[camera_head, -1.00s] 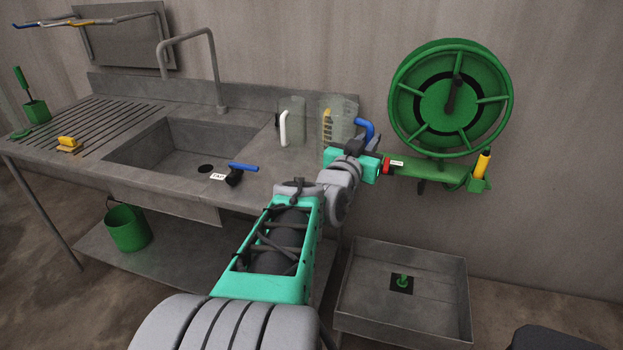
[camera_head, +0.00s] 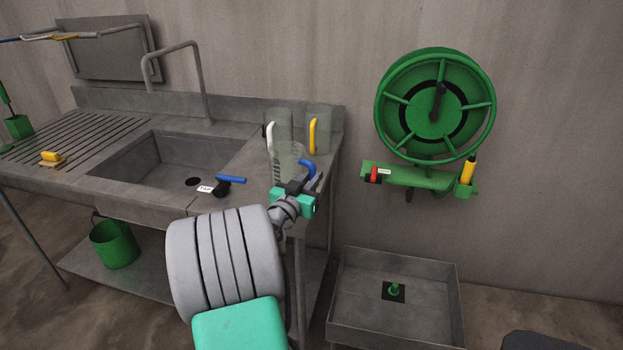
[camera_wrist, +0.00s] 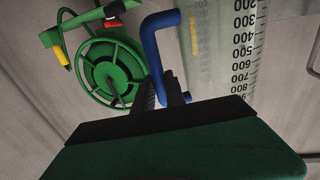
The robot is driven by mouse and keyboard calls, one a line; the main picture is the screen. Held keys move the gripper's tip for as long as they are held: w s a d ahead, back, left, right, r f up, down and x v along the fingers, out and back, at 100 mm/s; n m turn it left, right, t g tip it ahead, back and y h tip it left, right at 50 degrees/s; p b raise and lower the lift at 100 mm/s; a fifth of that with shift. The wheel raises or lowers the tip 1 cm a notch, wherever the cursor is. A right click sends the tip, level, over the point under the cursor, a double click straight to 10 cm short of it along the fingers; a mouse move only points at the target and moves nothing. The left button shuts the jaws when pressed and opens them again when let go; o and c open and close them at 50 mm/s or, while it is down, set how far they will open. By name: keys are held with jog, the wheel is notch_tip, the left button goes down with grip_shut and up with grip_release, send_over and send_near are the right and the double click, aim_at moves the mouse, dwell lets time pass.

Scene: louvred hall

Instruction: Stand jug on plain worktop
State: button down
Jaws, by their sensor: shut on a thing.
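My gripper (camera_head: 304,186) is shut on the blue handle (camera_head: 308,169) of a clear measuring jug (camera_head: 286,160). In the wrist view the blue handle (camera_wrist: 152,45) is between the jaws, beside the jug's clear wall (camera_wrist: 222,50) with its black scale. The jug looks about upright, at the right end of the plain worktop (camera_head: 245,165), right of the sink. I cannot tell whether its base touches the worktop. Behind it stand a clear jug with a white handle (camera_head: 270,138) and another with a yellow handle (camera_head: 313,136).
The sink (camera_head: 170,165) has a blue-levered tap control (camera_head: 230,180) at its right front edge. A ribbed drainer (camera_head: 75,130) lies left. A green hose reel (camera_head: 435,105) hangs on the wall at right, above a floor basin (camera_head: 395,300). A green bucket (camera_head: 115,243) stands below.

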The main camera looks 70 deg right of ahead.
jog(key=shift+f, duration=0.15)
jog(key=c, duration=1.4)
grip_release()
